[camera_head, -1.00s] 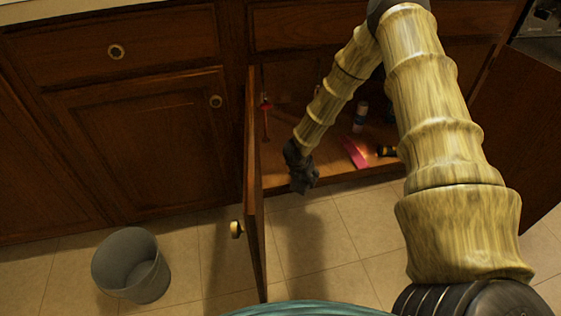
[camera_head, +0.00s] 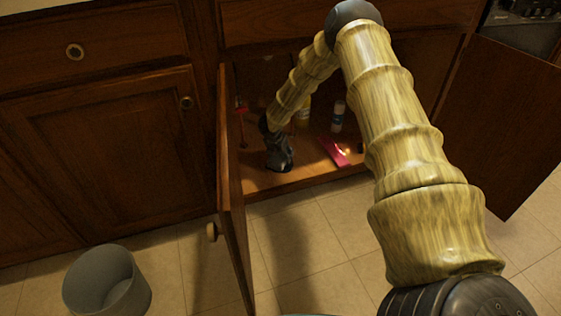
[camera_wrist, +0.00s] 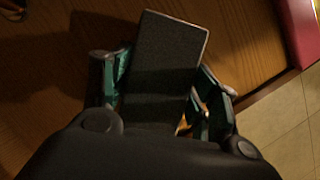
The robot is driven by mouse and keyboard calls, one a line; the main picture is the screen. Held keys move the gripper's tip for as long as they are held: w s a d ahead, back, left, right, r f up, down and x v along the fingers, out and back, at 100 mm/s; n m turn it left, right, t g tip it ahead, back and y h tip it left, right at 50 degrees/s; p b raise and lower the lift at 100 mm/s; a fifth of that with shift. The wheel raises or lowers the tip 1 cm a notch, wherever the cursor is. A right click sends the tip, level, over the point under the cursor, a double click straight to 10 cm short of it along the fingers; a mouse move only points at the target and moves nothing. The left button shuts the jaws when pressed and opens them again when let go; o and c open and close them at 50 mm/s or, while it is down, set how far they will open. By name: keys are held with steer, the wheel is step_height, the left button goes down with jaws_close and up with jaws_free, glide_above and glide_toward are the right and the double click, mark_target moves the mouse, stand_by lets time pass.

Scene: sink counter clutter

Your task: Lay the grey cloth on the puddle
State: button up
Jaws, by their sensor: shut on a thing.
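The grey cloth (camera_wrist: 163,60) shows in the wrist view as a flat dark grey rectangle with straight edges. My gripper (camera_wrist: 162,80) is shut on it, with one finger on each side. In the head view my gripper (camera_head: 280,163) is low inside the open cabinet, over the front part of its wooden floor (camera_head: 262,183). The cloth is too dark there to tell apart from the gripper. I cannot make out the puddle in either view. I cannot tell whether the cloth touches the cabinet floor.
A pink-red object (camera_head: 334,152) lies right of my gripper. A white-and-blue bottle (camera_head: 337,116), a yellow bottle (camera_head: 303,113) and a red-topped item (camera_head: 241,108) stand further in. The open cabinet door (camera_head: 233,200) is close on the left. A grey bin (camera_head: 106,283) stands on the tiles.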

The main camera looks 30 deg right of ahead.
mark_target(280, 158)
steer(key=shift+w+d+f, duration=0.1)
steer(key=shift+w+d, duration=0.1)
steer(key=shift+w, duration=0.15)
step_height(280, 158, down, 4)
steer(key=b, duration=0.2)
steer(key=shift+r+b, duration=0.25)
steer(key=shift+b, duration=0.15)
steer(key=o, duration=1)
steer(key=shift+o, duration=0.2)
steer(key=shift+r, duration=0.1)
steer(key=p+v, duration=0.5)
steer(key=v, duration=0.7)
